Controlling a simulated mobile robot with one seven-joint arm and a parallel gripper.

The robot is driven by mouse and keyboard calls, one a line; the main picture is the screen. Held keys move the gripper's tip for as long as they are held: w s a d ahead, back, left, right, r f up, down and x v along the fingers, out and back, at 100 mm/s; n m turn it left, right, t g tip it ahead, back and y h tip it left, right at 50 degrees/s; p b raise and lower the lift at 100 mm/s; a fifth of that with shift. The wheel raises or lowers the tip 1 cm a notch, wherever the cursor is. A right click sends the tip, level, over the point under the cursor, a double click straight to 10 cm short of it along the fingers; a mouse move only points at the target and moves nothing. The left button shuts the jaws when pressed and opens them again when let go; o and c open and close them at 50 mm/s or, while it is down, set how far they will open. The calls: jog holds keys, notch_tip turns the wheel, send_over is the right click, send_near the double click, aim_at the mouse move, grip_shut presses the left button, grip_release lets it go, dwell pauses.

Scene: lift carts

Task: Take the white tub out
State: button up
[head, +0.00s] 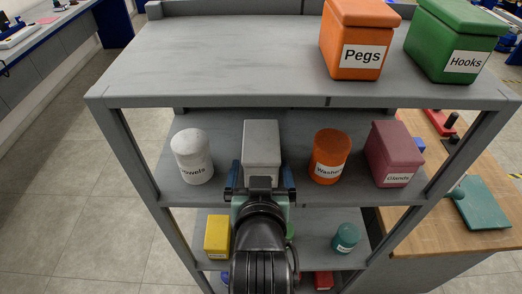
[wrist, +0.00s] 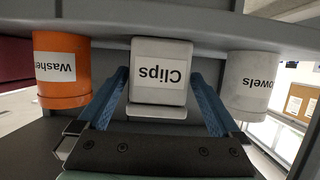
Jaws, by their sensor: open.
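A white box-shaped tub labelled "Clips" (head: 262,142) stands on the middle shelf of a grey rack. It also shows in the wrist view (wrist: 160,92), where its label is upside down. My gripper (head: 261,180) is in front of it with the jaws open. In the wrist view the two blue fingers (wrist: 160,80) lie to either side of the Clips tub, with nothing gripped. A pale, round tub labelled "Dowels" (head: 191,147) stands to its left on the same shelf. My arm hides the lower front of the Clips tub in the head view.
On the same shelf, an orange "Washers" tub (head: 330,145) and a maroon "Glands" box (head: 396,142) stand to the right. The top shelf (head: 220,65) overhangs them, with "Pegs" (head: 357,55) and "Hooks" (head: 455,45) boxes on it. A lower shelf holds a yellow box (head: 216,230).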

jog(key=p+x, duration=0.1)
jog(key=x, duration=0.2)
jog(key=shift+w+d, duration=0.1)
jog(key=shift+w, duration=0.15)
jog(key=shift+w+f+p, duration=0.3)
jog(key=shift+w+p, duration=0.05)
jog(key=shift+w, duration=0.3)
jog(key=c, duration=1.4)
jog(key=shift+c, duration=0.6)
jog(key=shift+r, duration=0.15)
